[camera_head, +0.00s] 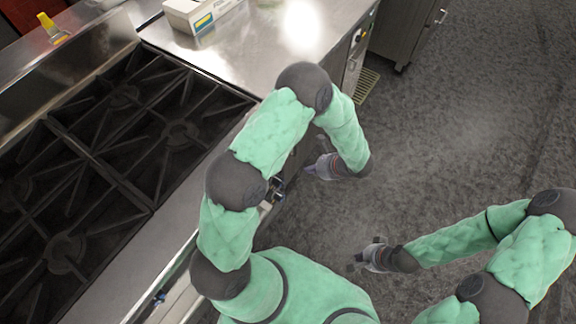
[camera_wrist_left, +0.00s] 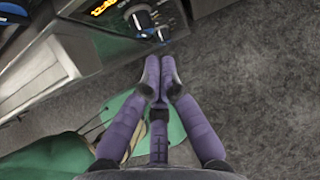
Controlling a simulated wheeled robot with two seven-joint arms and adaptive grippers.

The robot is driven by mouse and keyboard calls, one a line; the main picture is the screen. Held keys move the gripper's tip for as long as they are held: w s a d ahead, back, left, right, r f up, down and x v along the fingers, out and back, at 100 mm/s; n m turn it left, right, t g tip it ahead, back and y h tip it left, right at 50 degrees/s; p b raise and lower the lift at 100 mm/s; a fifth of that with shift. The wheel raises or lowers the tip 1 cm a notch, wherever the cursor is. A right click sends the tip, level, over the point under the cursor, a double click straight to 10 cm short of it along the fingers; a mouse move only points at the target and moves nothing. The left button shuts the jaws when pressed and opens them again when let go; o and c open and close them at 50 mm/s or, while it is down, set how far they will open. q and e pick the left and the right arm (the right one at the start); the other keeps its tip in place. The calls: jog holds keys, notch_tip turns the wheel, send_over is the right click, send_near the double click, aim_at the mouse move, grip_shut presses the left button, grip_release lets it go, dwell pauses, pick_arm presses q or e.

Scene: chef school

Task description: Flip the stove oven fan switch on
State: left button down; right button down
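The stove (camera_head: 185,150) with black burner grates fills the left of the head view, its front control panel mostly behind my left arm. In the left wrist view the panel (camera_wrist_left: 85,45) shows an orange clock display (camera_wrist_left: 102,6), a blue-ringed dark knob (camera_wrist_left: 141,19) and a smaller blue-ringed control (camera_wrist_left: 163,35). I cannot tell which control is the oven fan switch. My left gripper (camera_head: 311,169) is in front of the stove; its purple fingers (camera_wrist_left: 160,64) are together, empty, just below the panel controls and apparently apart from them. My right gripper (camera_head: 359,256) hangs over the floor; its opening is too small to tell.
A steel counter (camera_head: 255,50) with a white box (camera_head: 200,12) adjoins the stove. A yellow-handled tool (camera_head: 50,28) lies on the ledge behind the stove. A steel cabinet (camera_head: 405,30) stands at the top. The grey floor (camera_head: 470,120) on the right is clear.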

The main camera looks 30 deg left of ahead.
pick_arm(q)
jog(key=a+r+b+x, duration=0.1)
jog(key=b+x, duration=0.3)
jog(key=x, duration=0.8)
jog(key=shift+w+a, duration=0.15)
jog(key=shift+a, duration=0.7)
jog(key=shift+a+f+b, duration=0.15)
jog(key=shift+a+b, duration=0.2)
jog(key=shift+b, duration=0.1)
jog(key=shift+r, duration=0.2)
